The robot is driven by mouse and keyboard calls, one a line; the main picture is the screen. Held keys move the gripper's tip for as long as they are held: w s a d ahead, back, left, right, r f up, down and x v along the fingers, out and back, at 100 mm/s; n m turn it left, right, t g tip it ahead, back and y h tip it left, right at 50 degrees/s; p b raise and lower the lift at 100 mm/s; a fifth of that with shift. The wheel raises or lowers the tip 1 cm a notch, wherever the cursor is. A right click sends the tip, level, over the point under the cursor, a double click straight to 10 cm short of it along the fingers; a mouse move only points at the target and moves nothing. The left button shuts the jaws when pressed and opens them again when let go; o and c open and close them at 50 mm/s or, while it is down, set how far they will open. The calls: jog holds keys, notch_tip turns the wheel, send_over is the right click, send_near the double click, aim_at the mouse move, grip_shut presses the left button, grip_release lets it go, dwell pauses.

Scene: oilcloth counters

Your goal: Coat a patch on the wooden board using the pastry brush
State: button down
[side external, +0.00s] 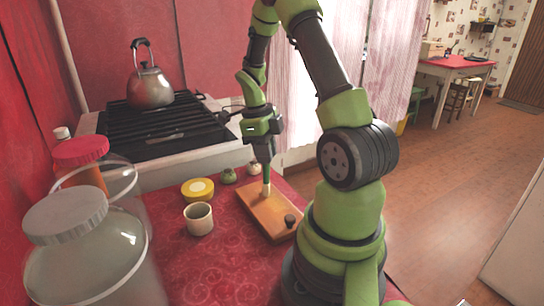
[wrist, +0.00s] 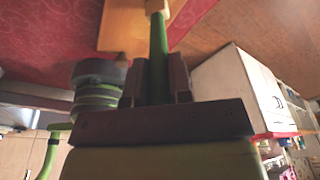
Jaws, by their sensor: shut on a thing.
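My gripper (side external: 264,152) is shut on the green handle of the pastry brush (side external: 266,172) and holds it upright, bristles down. The pale bristle end is over the far half of the wooden board (side external: 262,216), at or just above its surface; I cannot tell if it touches. The board lies on the red cloth, with a small dark knob (side external: 290,221) at its near end. In the wrist view the green brush handle (wrist: 159,50) runs out between the jaws (wrist: 160,82), toward the orange-brown board (wrist: 119,30). No coated patch can be made out.
A pale cup (side external: 199,220) and a yellow-lidded tin (side external: 198,190) stand left of the board. Large glass jars (side external: 90,245) fill the left front. A stove (side external: 165,135) with a kettle (side external: 150,88) is at the back.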

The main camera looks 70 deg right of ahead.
jog(key=shift+s+a, duration=2.45)
jog(key=shift+a, duration=0.65)
jog(key=shift+w+d, duration=3.25)
jog(key=shift+w, duration=1.25)
notch_tip(320, 180, up, 8)
jog(key=shift+s+a, duration=0.1)
